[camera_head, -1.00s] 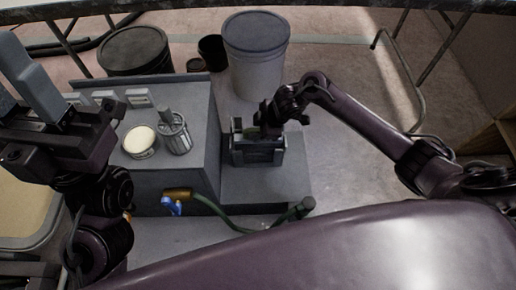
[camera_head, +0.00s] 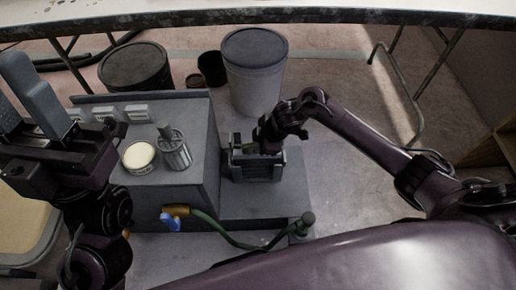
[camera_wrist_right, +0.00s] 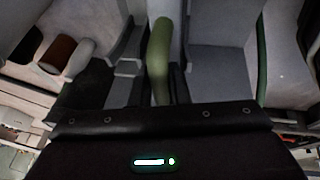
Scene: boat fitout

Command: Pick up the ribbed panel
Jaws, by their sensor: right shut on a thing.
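The grey box-like holder (camera_head: 236,170) stands on a low grey ledge right of the counter. My right gripper (camera_head: 266,147) reaches down into its top. In the right wrist view, an upright olive-green piece (camera_wrist_right: 160,50) stands edge-on between the jaws, and I take it for the ribbed panel. The right gripper (camera_wrist_right: 160,85) is shut on it. Its ribs cannot be made out, and its lower part is hidden by the holder. My left gripper (camera_head: 28,95) is at the far left, its two grey fingers apart and empty, away from the holder.
A pale-topped tin (camera_head: 139,157) and a metal canister (camera_head: 174,152) stand on the counter (camera_head: 200,125). A green hose (camera_head: 225,232) with a blue-handled valve (camera_head: 170,222) runs in front. Grey and black buckets (camera_head: 255,80) stand behind. Floor right of the holder is clear.

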